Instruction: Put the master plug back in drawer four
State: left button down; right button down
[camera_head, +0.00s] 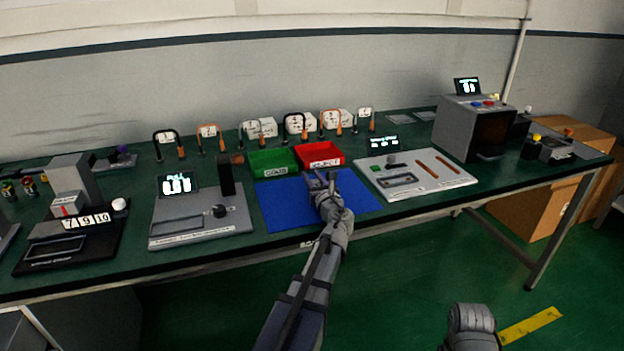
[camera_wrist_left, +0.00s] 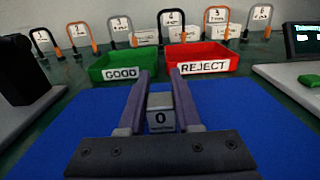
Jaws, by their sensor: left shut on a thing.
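My left gripper (camera_head: 320,181) is over the blue mat, in front of the two bins. In the left wrist view its two fingers (camera_wrist_left: 161,74) are closed on a small grey block marked 0 (camera_wrist_left: 160,103), which may be the master plug. I cannot tell whether the block touches the mat. In the head view the block is too small to make out. I cannot pick out a drawer marked four in either view.
A green GOOD bin (camera_head: 272,162) and a red REJECT bin (camera_head: 319,156) stand behind the blue mat (camera_head: 283,210). Numbered cards and orange and black hoop-shaped pieces line the back. A grey device (camera_head: 200,215) stands left, a pale panel (camera_head: 440,165) right, a box-shaped machine (camera_head: 470,128) far right.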

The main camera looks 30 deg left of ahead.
pick_arm(q)
jog(key=c, duration=0.6)
grip_release()
jog(key=shift+f, duration=0.1)
jog(key=shift+r+p, duration=0.25)
jog(key=shift+p, duration=0.05)
jog(key=shift+o, duration=0.3)
jog(key=v, duration=1.2)
jog(key=shift+f, duration=0.1)
